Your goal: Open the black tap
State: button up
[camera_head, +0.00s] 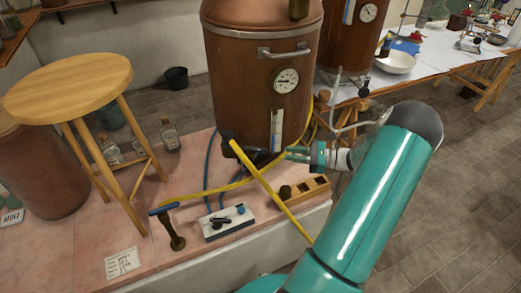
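A copper still (250,80) stands on the pink tiled platform, with a dial gauge and a sight glass on its front. A small black fitting, apparently the black tap (228,146), is low on its front, where a yellow hose begins. Its handle position is too small to read. My gripper (289,153) is at the end of my teal arm, right of the tap, at about its height and pointing left. It appears apart from the tap. The fingers are small and seen from the side, so their opening is unclear.
A yellow hose (270,195) crosses in front of the still. A white control box (227,222), a wooden block with holes (305,188) and a blue-handled post (172,230) stand on the platform. A wooden stool (70,85) is at left. A white table (435,65) is at back right.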

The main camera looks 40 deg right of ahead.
aim_at(263, 151)
jog(key=x, duration=1)
jog(key=shift+w, duration=0.1)
jog(key=shift+a, duration=0.1)
grip_shut()
